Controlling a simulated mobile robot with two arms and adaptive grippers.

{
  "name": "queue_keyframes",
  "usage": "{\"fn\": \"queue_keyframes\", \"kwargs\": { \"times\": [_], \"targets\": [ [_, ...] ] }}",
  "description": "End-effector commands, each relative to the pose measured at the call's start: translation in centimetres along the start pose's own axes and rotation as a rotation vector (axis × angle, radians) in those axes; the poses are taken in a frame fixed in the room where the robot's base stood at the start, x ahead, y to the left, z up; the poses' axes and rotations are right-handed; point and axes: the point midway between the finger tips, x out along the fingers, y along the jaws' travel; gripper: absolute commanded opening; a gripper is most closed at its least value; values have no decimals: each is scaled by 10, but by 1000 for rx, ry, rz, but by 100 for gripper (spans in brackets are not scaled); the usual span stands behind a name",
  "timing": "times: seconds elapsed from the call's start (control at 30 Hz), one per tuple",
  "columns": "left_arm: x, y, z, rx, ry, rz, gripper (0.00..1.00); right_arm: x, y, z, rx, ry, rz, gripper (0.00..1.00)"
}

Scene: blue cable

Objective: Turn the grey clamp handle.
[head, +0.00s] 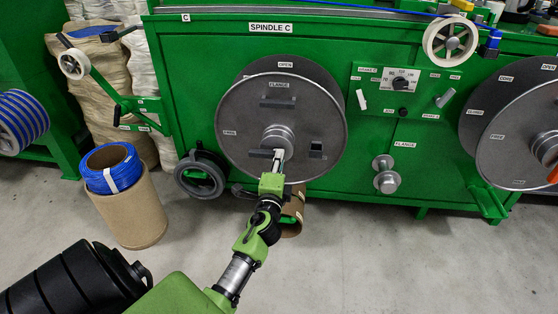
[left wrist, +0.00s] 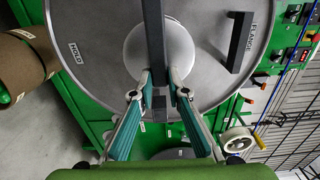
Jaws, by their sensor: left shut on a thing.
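The grey clamp handle is a dark bar (head: 260,153) at the hub (head: 277,138) of the large grey flange disc (head: 240,105) under the SPINDLE C label. In the left wrist view the bar (left wrist: 155,35) runs from the top edge down across the round pale hub (left wrist: 181,50). My left gripper (head: 279,156) reaches up to the hub from below. In the left wrist view its fingers (left wrist: 157,80) are closed on the lower end of the bar, one on each side. The fingertips partly hide that end. My right gripper is in neither view.
A small panel with a dial (head: 401,84) and switches is right of the disc. A second disc (head: 505,125) stands at the far right. The floor in front is clear at right.

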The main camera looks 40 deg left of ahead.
Motion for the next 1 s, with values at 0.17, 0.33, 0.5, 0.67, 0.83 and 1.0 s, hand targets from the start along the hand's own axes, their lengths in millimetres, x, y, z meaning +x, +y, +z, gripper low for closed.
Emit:
{"fn": "queue_keyframes", "kwargs": {
  "times": [0.17, 0.33, 0.5, 0.67, 0.83, 1.0],
  "targets": [
    [1, -1, 1, 7, 0, -3, 30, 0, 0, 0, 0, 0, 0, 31],
    [0, -1, 0, 4, 0, -2, 32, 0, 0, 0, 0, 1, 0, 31],
    [0, 0, 0, 2, 0, -1, 32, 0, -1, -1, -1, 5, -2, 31],
    [-14, 1, 0, 2, 1, 1, 32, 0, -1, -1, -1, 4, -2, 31],
    [-48, 2, 0, 0, 1, 3, 32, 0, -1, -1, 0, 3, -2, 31],
    [-84, 1, 0, 1, 0, 2, 32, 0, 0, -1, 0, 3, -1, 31]
  ]
}}
